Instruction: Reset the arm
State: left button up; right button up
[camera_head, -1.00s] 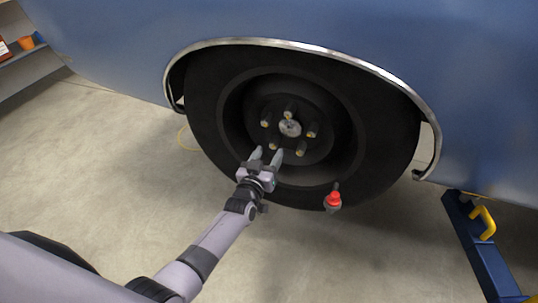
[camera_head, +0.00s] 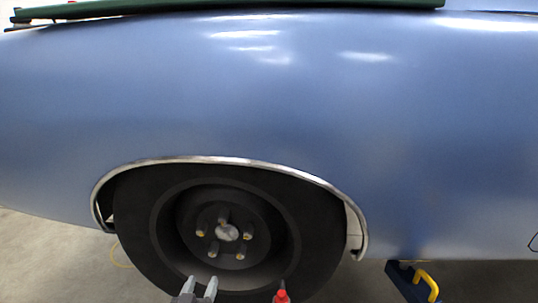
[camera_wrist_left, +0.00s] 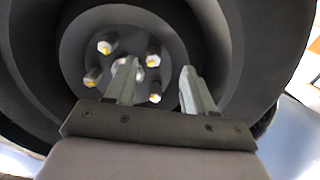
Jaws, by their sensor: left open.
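My left gripper (camera_head: 200,288) shows at the bottom edge of the head view, its two grey fingers apart with nothing between them. It is in front of the lower part of the black wheel (camera_head: 165,243). In the left wrist view the open fingers (camera_wrist_left: 155,88) point at the wheel hub (camera_wrist_left: 75,45), which carries several lug nuts (camera_wrist_left: 153,60) with yellowish centres. The rest of my left arm is below the head view. My right gripper is in neither view.
The blue car body (camera_head: 230,105) with its chrome wheel-arch trim (camera_head: 235,160) fills most of the head view. A red-topped object (camera_head: 281,296) is at the bottom edge. A blue jack with a yellow handle (camera_head: 428,283) stands at lower right. Bare floor (camera_head: 50,255) shows at left.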

pick_arm(q)
jog(key=s+m+g+h+p, duration=0.1)
jog(key=s+m+g+p, duration=0.2)
jog(key=s, duration=2.6)
jog(key=g+p, duration=0.2)
jog(key=g, duration=0.1)
jog(key=shift+s+a+r+g+p, duration=0.15)
jog(key=shift+a+r+g+p, duration=0.15)
jog(key=shift+g+p, duration=0.1)
